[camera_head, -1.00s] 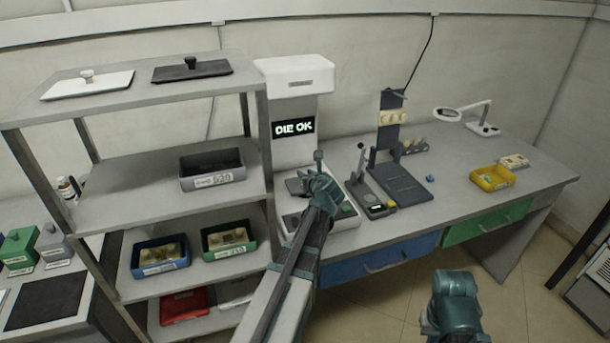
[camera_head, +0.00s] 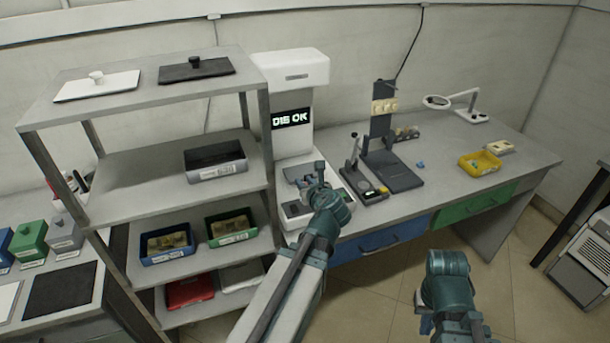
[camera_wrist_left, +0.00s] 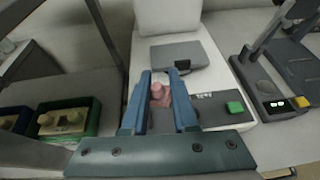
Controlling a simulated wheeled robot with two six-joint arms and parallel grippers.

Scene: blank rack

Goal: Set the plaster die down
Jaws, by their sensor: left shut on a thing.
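The plaster die (camera_wrist_left: 160,94) is a small pinkish piece between the blue fingers of my left gripper (camera_wrist_left: 164,82) in the left wrist view. The fingers are shut on it, over the base of the white machine. In the head view my left gripper (camera_head: 307,182) is at the white machine (camera_head: 291,138), whose screen reads "DIE OK". The die cannot be made out there. I cannot tell whether the die touches the surface below. My right gripper (camera_head: 427,322) is low at the bottom of the head view, away from the bench, its fingers mostly hidden.
A grey shelf rack (camera_head: 140,166) with bins stands left of the machine. A small lever device (camera_head: 365,185) and a dark stand (camera_head: 392,172) are close on its right. A yellow tray (camera_head: 480,163) lies farther right. Bench between stand and tray is mostly clear.

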